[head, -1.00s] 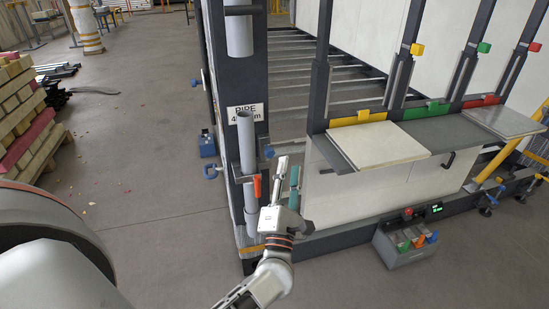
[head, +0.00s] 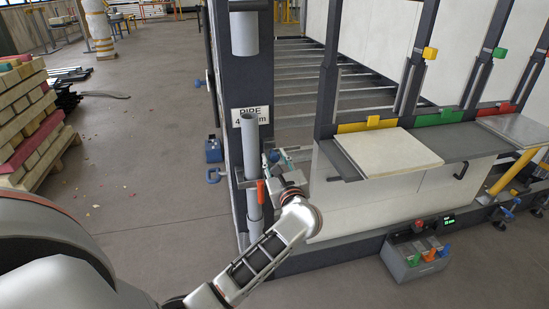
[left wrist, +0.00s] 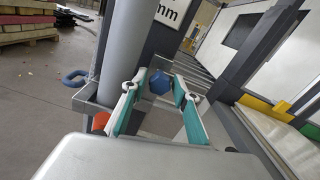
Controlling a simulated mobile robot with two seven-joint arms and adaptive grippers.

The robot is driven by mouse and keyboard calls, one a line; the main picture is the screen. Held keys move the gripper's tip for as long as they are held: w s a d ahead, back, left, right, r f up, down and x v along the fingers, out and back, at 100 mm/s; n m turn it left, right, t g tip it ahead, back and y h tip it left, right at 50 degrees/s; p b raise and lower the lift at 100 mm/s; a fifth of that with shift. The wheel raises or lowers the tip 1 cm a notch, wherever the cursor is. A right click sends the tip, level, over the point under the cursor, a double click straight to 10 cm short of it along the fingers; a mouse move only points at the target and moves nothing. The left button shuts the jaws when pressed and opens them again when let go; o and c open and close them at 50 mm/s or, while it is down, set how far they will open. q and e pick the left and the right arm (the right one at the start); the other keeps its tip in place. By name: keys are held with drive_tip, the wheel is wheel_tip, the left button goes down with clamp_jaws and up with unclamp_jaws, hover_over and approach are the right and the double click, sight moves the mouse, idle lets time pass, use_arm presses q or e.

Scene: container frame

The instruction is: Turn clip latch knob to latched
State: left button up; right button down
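A small blue faceted knob (left wrist: 158,82), which looks like the clip latch knob, shows in the left wrist view beside the grey pipe (left wrist: 122,45). My left gripper (left wrist: 160,92) is open, with one teal-padded finger on each side of the knob. The knob appears between or just beyond the fingertips; I cannot tell whether they touch it. In the head view my left gripper (head: 277,158) is right of the upright pipe (head: 250,148), and the knob is not clearly visible there. My right gripper is not in view.
An orange handle (head: 261,192) sits low on the pipe, close to my gripper. A dark post (head: 233,70) stands behind the pipe. A pale board (head: 392,152) lies on the shelf at right. Open floor lies left.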

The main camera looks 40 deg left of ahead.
use_arm(q)
drive_tip(key=shift+w+a, duration=0.3)
drive_tip(key=shift+a, duration=0.1)
drive_tip(key=shift+c, duration=0.3)
clamp_jaws()
